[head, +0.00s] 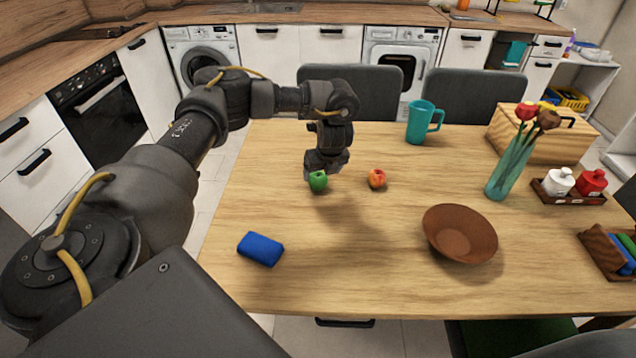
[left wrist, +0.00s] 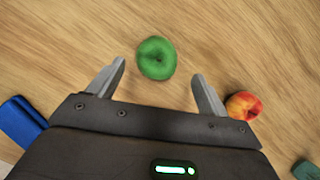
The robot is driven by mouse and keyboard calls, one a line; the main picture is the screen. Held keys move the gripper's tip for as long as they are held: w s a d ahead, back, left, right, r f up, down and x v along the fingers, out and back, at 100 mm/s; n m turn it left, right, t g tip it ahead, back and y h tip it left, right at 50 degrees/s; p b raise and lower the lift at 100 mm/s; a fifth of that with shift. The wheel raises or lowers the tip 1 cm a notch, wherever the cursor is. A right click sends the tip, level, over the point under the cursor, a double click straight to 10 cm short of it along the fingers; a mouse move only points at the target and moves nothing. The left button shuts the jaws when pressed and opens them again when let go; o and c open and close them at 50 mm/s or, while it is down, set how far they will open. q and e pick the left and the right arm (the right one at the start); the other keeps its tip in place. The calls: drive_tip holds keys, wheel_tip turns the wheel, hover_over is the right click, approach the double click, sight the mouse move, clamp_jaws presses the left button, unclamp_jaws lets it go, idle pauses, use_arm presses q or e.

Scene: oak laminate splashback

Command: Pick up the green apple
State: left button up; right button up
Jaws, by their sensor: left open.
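The green apple (head: 318,181) rests on the wooden table, left of a red and orange fruit (head: 377,178). My left gripper (head: 322,172) is above the table, right over the green apple in the head view. In the left wrist view, the open left gripper (left wrist: 160,85) has its two fingers apart with nothing between them. The green apple (left wrist: 156,58) lies just beyond the fingertips, roughly centred between them. The red and orange fruit (left wrist: 244,105) is close beside the right finger. My right gripper does not show.
A blue block (head: 260,249) lies at the table's front left; a brown bowl (head: 460,236) sits at the right. A teal mug (head: 422,122), a vase (head: 510,170) and a wooden box (head: 545,135) stand farther back. The table's front middle is clear.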

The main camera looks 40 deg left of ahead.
sight(319, 177)
use_arm(q)
drive_tip(key=x, duration=0.5)
drive_tip(key=shift+s+a+f, duration=0.1)
drive_tip(key=shift+s+f, duration=0.05)
drive_tip(key=shift+s, duration=0.1)
drive_tip(key=c, duration=1.1)
